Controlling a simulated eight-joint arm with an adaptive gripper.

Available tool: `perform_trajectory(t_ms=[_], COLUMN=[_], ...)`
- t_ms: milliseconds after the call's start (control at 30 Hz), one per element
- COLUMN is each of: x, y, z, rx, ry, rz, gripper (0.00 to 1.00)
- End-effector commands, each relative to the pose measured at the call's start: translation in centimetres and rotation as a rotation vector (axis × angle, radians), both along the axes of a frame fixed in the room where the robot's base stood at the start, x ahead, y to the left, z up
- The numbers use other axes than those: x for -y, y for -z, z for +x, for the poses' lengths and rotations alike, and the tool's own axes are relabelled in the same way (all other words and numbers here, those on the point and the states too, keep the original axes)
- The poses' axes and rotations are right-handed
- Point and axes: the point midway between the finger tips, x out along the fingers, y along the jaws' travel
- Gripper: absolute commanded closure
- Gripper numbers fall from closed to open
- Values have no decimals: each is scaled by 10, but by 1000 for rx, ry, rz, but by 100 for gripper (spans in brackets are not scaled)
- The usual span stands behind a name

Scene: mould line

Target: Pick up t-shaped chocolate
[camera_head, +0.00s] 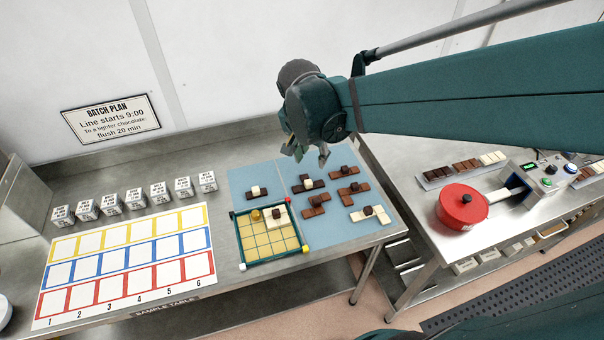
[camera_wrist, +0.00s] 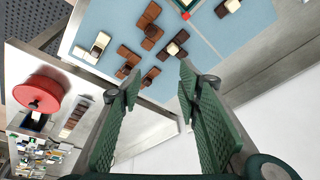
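Several chocolate pieces with small knobs lie on the blue mat (camera_head: 245,178). A milk-brown piece (camera_head: 358,187) at the mat's right looks T-shaped, but its outline is too small to be sure. Near it lie another milk-brown piece (camera_head: 317,211), dark pieces with a pale knob (camera_head: 310,189) or a dark knob (camera_head: 343,174), and a white piece (camera_head: 369,218). My gripper (camera_head: 311,157) hangs above the mat's far side, apart from the pieces. In the wrist view its green fingers (camera_wrist: 158,92) are spread with nothing between them; milk-brown pieces (camera_wrist: 146,23) show beyond them.
A coloured numbered sheet (camera_head: 128,258) and several labelled blocks (camera_head: 135,200) are further left. A second table at right holds a red pot (camera_head: 460,207) and a control box (camera_head: 545,180).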

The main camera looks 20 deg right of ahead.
Motion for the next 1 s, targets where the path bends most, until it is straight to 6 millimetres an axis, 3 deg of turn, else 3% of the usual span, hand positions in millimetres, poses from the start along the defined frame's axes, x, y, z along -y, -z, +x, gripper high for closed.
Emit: perform_trajectory(t_ms=[500,1000], x=[-3,-8], y=[60,126], z=[49,84], rx=[-40,-38], ry=[321,627], rz=[-26,-83], gripper=[66,66])
